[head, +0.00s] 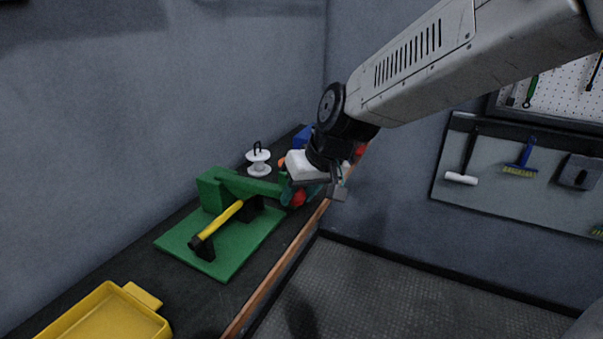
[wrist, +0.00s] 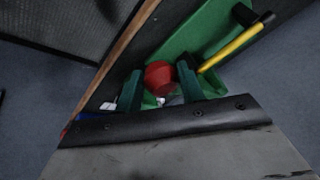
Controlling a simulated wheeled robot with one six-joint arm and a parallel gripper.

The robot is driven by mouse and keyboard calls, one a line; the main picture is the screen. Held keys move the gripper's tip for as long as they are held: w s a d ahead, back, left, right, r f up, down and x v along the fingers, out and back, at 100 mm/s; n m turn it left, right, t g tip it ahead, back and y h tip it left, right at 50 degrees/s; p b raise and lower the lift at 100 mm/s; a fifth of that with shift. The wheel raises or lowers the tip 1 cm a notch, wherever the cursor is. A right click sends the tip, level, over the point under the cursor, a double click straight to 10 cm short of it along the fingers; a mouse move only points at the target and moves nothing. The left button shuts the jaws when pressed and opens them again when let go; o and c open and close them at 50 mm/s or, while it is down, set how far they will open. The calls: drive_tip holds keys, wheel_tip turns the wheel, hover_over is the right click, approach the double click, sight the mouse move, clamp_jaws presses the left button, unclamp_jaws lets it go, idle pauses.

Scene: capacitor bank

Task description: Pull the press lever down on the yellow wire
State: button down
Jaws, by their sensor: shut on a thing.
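The green press (head: 210,190) stands on a green base plate (head: 232,252) on the dark bench. Its green lever (head: 250,186) reaches right from the press block, roughly level, and ends in a red knob (head: 298,198). The yellow wire (head: 222,219), a thick yellow rod with black ends, lies across the press below the lever; it also shows in the wrist view (wrist: 232,48). My gripper (head: 304,191) is at the lever's end. In the wrist view its two dark green fingers (wrist: 160,88) are shut on the red knob (wrist: 159,75), one on each side.
A yellow tray (head: 105,312) is at the near left of the bench. A white insulator-like part (head: 259,163) and a blue object (head: 302,138) stand behind the press. A wooden edge (head: 285,258) borders the bench; open floor lies to its right.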

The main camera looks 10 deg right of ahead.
drive_tip(key=shift+s+d+f, duration=0.1)
drive_tip(key=shift+f, duration=0.5)
drive_tip(key=shift+s+d+f, duration=0.1)
drive_tip(key=shift+f, duration=0.5)
drive_tip(key=c, duration=0.9)
unclamp_jaws()
drive_tip(key=shift+w+d+f, duration=0.1)
drive_tip(key=shift+w+d, duration=0.1)
drive_tip(key=shift+a, duration=0.1)
drive_tip(key=shift+a+r, duration=0.15)
drive_tip(key=shift+r, duration=0.05)
drive_tip(key=shift+r, duration=0.3)
drive_tip(key=v, duration=0.7)
drive_tip(key=shift+s, duration=0.1)
